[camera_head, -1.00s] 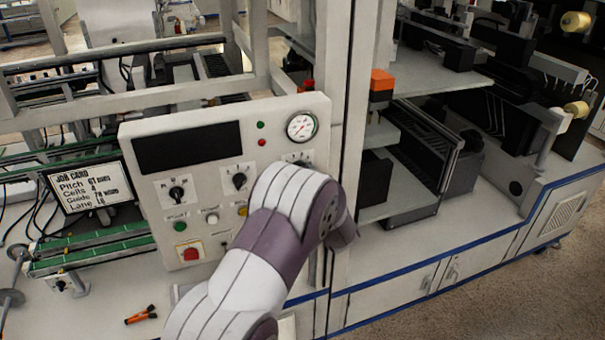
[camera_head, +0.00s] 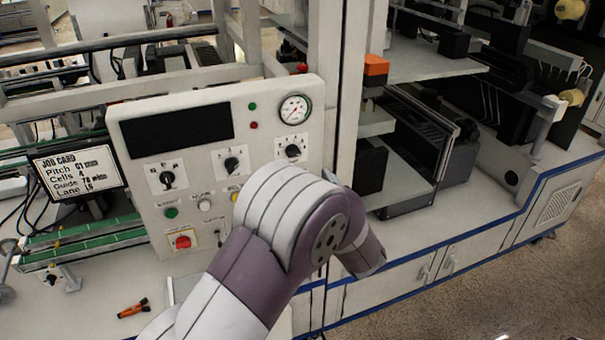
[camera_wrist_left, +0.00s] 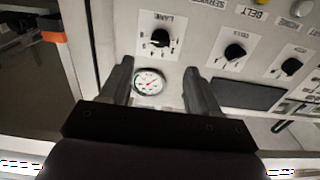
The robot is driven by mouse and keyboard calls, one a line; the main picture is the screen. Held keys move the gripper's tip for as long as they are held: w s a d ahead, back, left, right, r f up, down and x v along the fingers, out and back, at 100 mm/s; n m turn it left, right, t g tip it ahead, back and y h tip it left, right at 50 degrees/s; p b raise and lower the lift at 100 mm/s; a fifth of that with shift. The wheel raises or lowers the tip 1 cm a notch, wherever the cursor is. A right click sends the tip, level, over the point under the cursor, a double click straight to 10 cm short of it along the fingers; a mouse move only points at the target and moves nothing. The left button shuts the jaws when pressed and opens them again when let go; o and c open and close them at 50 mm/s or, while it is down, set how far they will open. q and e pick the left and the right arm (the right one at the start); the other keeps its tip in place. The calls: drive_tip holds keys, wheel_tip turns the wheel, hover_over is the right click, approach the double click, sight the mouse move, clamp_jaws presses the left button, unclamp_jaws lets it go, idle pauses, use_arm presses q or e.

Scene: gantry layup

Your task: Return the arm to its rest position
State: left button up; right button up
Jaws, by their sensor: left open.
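My left arm (camera_head: 285,225) rises from the bottom of the head view in front of the control panel (camera_head: 130,215). Its gripper cannot be made out there. In the left wrist view my left gripper (camera_wrist_left: 158,66) is open, with nothing held between its two dark fingers. The pressure gauge (camera_wrist_left: 149,82) shows between the fingers, with the lane knob (camera_wrist_left: 160,38) just beyond. Whether the fingers touch the panel cannot be told. In the head view the gauge (camera_head: 295,109) and three dark knobs are uncovered. My right gripper is not in view.
A job card screen (camera_head: 77,172) stands left of the panel. An orange-and-black tool (camera_head: 133,309) lies on the bench below it. A frame post (camera_head: 350,100) rises right of the panel, close to my arm. A machine with shelves (camera_head: 420,67) stands further right.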

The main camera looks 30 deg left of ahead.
use_arm(q)
drive_tip(key=shift+v, duration=1.2)
